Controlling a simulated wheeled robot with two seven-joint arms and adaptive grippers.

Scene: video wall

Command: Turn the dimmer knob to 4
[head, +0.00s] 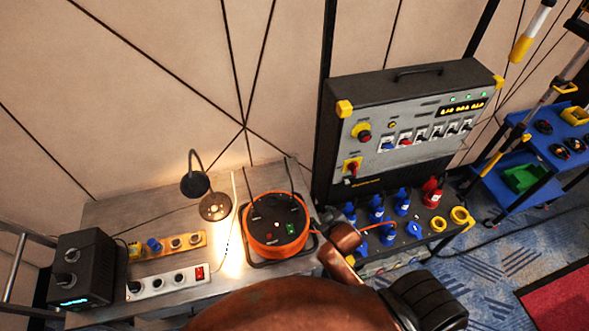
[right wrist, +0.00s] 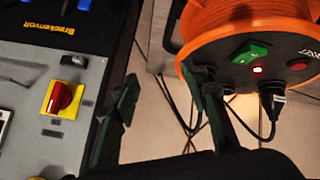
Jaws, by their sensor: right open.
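A black box (head: 85,270) with a small lit teal display stands at the far left of the bench in the head view. A round dark knob (head: 71,256) sits on it, most likely the dimmer knob. Its setting is too small to read. My right gripper (right wrist: 163,85) is open and empty in the right wrist view, its fingers apart between the case and the cable reel. In the head view my right arm is well to the right of the black box, and its fingers are hard to make out. My left gripper is not in view.
A grey control panel (head: 415,130) with a red knob on yellow (right wrist: 62,98) stands right.

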